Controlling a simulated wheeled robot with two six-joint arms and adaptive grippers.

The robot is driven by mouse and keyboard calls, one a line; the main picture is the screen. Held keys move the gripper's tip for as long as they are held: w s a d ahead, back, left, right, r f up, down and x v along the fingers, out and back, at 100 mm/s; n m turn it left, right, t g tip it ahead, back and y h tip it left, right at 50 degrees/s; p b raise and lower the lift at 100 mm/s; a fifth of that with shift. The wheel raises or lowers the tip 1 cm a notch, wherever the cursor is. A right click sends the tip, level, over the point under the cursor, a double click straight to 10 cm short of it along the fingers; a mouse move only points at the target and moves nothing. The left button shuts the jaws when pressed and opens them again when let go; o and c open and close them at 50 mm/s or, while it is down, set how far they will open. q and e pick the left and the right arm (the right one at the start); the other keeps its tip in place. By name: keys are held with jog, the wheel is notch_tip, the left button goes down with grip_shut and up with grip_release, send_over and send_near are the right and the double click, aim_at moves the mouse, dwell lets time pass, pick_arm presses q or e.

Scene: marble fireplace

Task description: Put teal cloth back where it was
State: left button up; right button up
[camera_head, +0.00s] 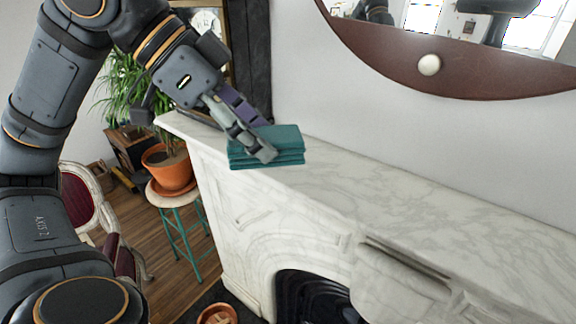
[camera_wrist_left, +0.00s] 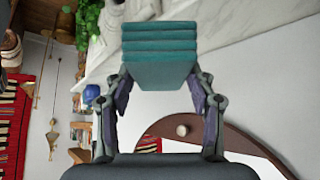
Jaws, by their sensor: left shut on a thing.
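The teal cloth (camera_head: 286,140) is a folded stack of layers at the left end of the white marble mantel (camera_head: 400,205). My left gripper (camera_head: 262,143) reaches it from the upper left and is shut on it. In the left wrist view the cloth (camera_wrist_left: 160,42) sits between the two fingers of my left gripper (camera_wrist_left: 160,76), one on each side. I cannot tell if the cloth's underside touches the marble. My right gripper is not in view.
A round brown-framed mirror (camera_head: 480,75) hangs on the wall above the mantel. A potted plant (camera_head: 168,165) stands on a teal-legged stool (camera_head: 183,235) left of the fireplace. The mantel top right of the cloth is clear.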

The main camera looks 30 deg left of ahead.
aim_at(265, 130)
pick_arm(q)
jog(key=w+a+f, duration=0.2)
jog(key=w, duration=0.1)
jog(key=w+a+f, duration=0.1)
jog(key=w, duration=0.1)
jog(key=shift+w, duration=0.25)
jog(key=w+f, duration=0.2)
jog(key=w+a+f, duration=0.2)
jog(key=w+f, duration=0.1)
jog(key=shift+w+f+b, duration=0.3)
jog(key=shift+w+a+f, duration=0.1)
jog(key=shift+a+f, duration=0.1)
jog(key=shift+w+f, duration=0.1)
jog(key=shift+f, duration=0.05)
jog(key=f+b, duration=0.3)
jog(key=f, duration=0.1)
jog(key=shift+w+a+f, duration=0.1)
jog(key=shift+w, duration=0.2)
jog(key=shift+s+r, duration=0.1)
jog(key=shift+r, duration=0.15)
jog(key=o, duration=1.6)
jog(key=shift+o, duration=0.2)
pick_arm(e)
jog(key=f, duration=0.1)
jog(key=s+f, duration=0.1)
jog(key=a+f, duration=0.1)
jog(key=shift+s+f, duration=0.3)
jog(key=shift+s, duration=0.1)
